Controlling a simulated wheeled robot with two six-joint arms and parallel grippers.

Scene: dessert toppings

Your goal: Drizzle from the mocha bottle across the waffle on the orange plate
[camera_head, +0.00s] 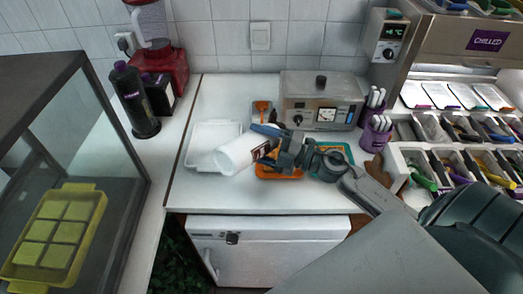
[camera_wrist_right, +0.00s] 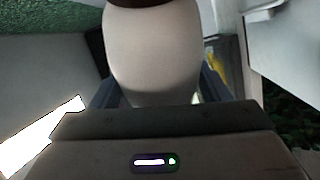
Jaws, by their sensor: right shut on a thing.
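My right gripper (camera_head: 271,143) is shut on a white bottle with a dark brown label, the mocha bottle (camera_head: 236,156). The bottle lies steeply tilted, its pale end pointing left and down, above the counter between the white tray and the orange plate. In the right wrist view the pale bottle (camera_wrist_right: 152,50) fills the space between the fingers, with a brown part at the top edge. The orange plate (camera_head: 264,175) shows only at its edges under my gripper; the waffle on it is mostly hidden. I cannot tell whether any sauce is flowing. My left gripper is not in view.
A white tray (camera_head: 192,150) lies left of the bottle. A teal plate (camera_head: 348,153) is partly behind my right arm. A steel waffle maker (camera_head: 322,88) and purple cups (camera_head: 376,132) stand behind. A dark bottle (camera_head: 134,101) stands at left. The front counter is clear.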

